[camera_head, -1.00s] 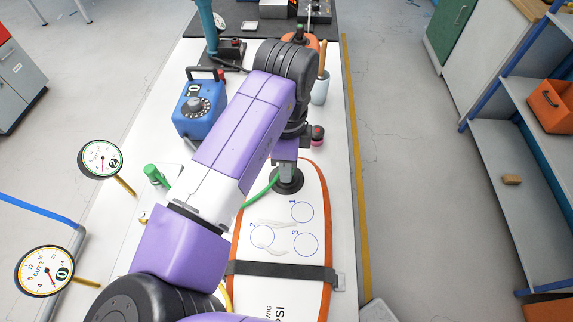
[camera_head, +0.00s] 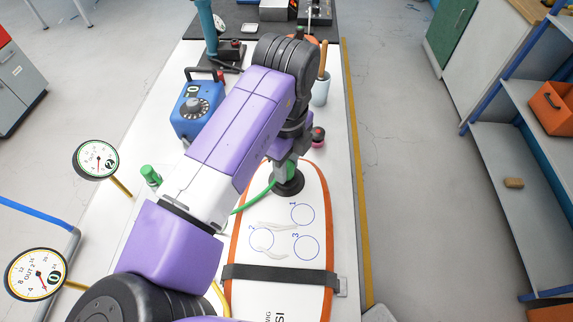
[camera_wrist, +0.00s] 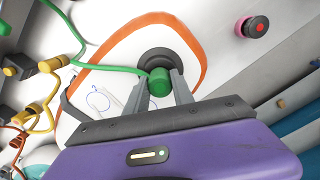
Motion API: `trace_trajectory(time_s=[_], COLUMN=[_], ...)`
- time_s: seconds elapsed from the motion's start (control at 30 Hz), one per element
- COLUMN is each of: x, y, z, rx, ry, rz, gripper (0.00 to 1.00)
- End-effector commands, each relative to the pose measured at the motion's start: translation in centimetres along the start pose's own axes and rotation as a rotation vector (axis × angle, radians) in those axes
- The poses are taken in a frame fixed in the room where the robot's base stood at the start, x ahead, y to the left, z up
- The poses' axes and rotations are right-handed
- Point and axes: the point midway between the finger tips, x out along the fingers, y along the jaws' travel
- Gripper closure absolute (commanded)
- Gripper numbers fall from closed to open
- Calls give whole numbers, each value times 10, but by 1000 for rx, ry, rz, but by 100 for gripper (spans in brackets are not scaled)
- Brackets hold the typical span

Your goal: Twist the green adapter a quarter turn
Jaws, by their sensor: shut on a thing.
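The green adapter (camera_wrist: 159,82) shows in the wrist view between the two grey fingers of my gripper (camera_wrist: 159,92), which is shut on it. It sits at the black round valve seat (camera_wrist: 158,57) near the end of the orange-edged white board (camera_wrist: 108,49). A green hose (camera_wrist: 107,67) runs from the adapter off to the left. In the head view, the board (camera_head: 282,210) lies on the white table, and my arm hides most of the adapter. The black seat (camera_head: 289,184) shows below my gripper (camera_head: 284,172).
A black strap (camera_head: 280,278) crosses the board. A pink-and-black knob (camera_head: 318,137) and a cup (camera_head: 320,90) are at the right edge.

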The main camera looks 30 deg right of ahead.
Motion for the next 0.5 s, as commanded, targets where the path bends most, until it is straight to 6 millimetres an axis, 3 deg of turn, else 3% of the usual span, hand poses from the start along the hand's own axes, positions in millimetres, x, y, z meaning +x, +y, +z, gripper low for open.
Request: trace_trajectory(time_s=[0.07, 0.1, 0.23, 0.5], x=[0, 0, 0, 0], y=[0, 0, 0, 0], z=[0, 0, 0, 0], rx=[-2, -2, -4, -4], ry=[-1, -1, 0, 0], rz=[0, 0, 0, 0], gripper=[100, 69, 45, 45])
